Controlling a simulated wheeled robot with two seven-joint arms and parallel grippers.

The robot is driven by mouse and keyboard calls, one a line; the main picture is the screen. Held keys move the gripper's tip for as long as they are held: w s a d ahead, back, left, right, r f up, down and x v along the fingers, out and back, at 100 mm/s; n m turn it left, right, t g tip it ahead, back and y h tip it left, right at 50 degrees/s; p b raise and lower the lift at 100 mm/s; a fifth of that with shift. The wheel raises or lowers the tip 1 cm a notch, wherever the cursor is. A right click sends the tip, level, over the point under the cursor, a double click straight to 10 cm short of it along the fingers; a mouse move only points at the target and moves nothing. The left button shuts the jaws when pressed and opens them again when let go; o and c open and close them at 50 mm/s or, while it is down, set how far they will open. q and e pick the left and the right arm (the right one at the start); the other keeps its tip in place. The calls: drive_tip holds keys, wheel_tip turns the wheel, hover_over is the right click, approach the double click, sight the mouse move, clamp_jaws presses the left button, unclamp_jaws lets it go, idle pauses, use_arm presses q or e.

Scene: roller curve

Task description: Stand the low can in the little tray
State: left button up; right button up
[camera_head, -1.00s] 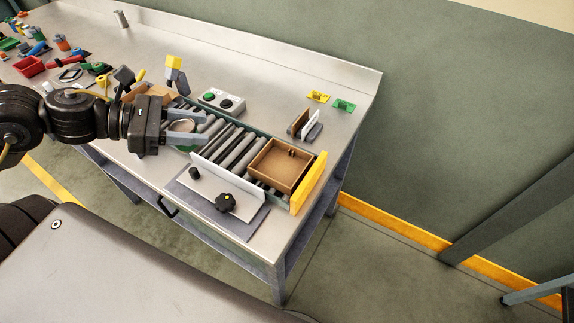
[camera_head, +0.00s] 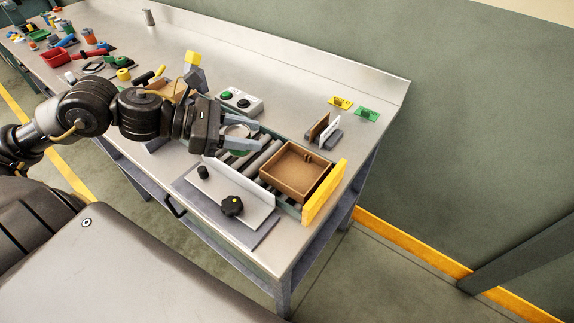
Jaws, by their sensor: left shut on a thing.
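The low can (camera_head: 237,131) has a pale round top and some green below it. My left gripper (camera_head: 240,134) is shut on it, one grey finger on each side, above the roller track. The fingers hide much of the can's side. The little tray (camera_head: 293,171) is a brown, square, open box on the rollers, just to the right of the gripper, and looks empty. The can is apart from the tray. My right gripper is not in view.
A yellow end plate (camera_head: 325,192) stands right of the tray. A white guard plate with a black knob (camera_head: 232,206) lies in front of the rollers (camera_head: 259,160). A button box (camera_head: 240,102) and small upright plates (camera_head: 324,130) stand behind. The bench's right end is mostly clear.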

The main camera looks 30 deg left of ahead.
use_arm(q)
drive_tip(key=shift+w+d+f, duration=0.15)
drive_tip(key=shift+d, duration=0.1)
drive_tip(key=w+d+f+p, duration=0.2)
drive_tip(key=d+f, duration=0.1)
drive_tip(key=w+d+f+p, duration=0.1)
drive_tip(key=w+d+f, duration=0.1)
drive_tip(key=shift+f, duration=0.2)
drive_tip(key=shift+w+d+f, duration=0.2)
drive_tip(key=shift+d+f, duration=0.15)
drive_tip(key=shift+f, duration=0.3)
wheel_tip(320, 180, down, 3)
drive_tip(key=shift+d+p, duration=0.1)
drive_tip(key=shift+p, duration=0.65)
drive_tip(key=shift+f, duration=0.15)
drive_tip(key=shift+f, duration=0.1)
drive_tip(key=shift+f+b, duration=0.1)
drive_tip(key=shift+b, duration=0.2)
drive_tip(key=o, duration=1.1)
